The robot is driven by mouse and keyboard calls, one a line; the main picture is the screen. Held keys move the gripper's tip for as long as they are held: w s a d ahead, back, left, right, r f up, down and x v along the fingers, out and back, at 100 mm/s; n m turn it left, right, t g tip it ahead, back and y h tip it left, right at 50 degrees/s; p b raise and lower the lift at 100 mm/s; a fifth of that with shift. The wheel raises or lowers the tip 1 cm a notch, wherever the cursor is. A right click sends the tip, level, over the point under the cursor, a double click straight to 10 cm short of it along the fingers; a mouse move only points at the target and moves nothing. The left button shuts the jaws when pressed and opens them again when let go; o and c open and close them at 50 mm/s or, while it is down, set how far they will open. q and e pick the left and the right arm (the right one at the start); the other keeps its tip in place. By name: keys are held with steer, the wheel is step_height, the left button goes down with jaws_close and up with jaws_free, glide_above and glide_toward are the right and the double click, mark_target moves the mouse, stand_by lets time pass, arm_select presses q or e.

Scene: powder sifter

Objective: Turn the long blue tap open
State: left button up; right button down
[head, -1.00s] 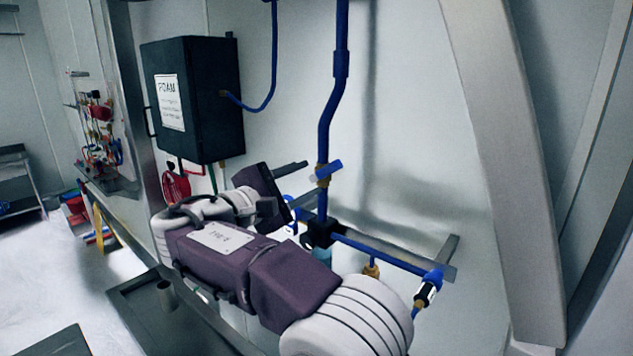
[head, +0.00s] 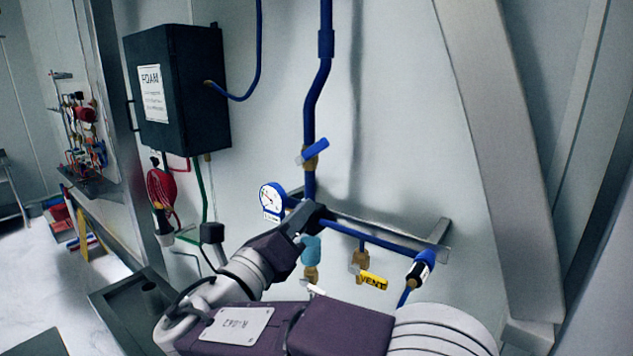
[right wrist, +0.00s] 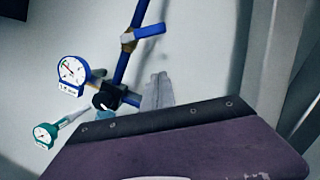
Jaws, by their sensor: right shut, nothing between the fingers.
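The long blue tap (head: 314,151) is a blue lever on a brass valve body in the upright blue pipe. Its free end points up and to the right. It also shows in the right wrist view (right wrist: 149,31), above the fingers. My right gripper (head: 299,226) is below the tap, near the pipe junction, and apart from the tap. Its fingers are shut with nothing between them; they show pale in the right wrist view (right wrist: 158,88). My left gripper is not in view.
A white-faced gauge (head: 271,198) is left of the pipe. A black FOAM box (head: 190,95) hangs on the wall at upper left. The wall right of the tap is clear.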

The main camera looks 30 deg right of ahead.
mark_target(310, 153)
steer(key=w+d+r+p, duration=0.5)
steer(key=w+d+p, duration=0.1)
steer(key=w+d, duration=0.1)
steer(key=shift+w+d+r+p, duration=0.15)
steer(key=shift+w+r+p, duration=0.05)
steer(key=shift+w+p, duration=0.15)
steer(key=shift+d, duration=0.15)
steer(key=shift+d, duration=0.1)
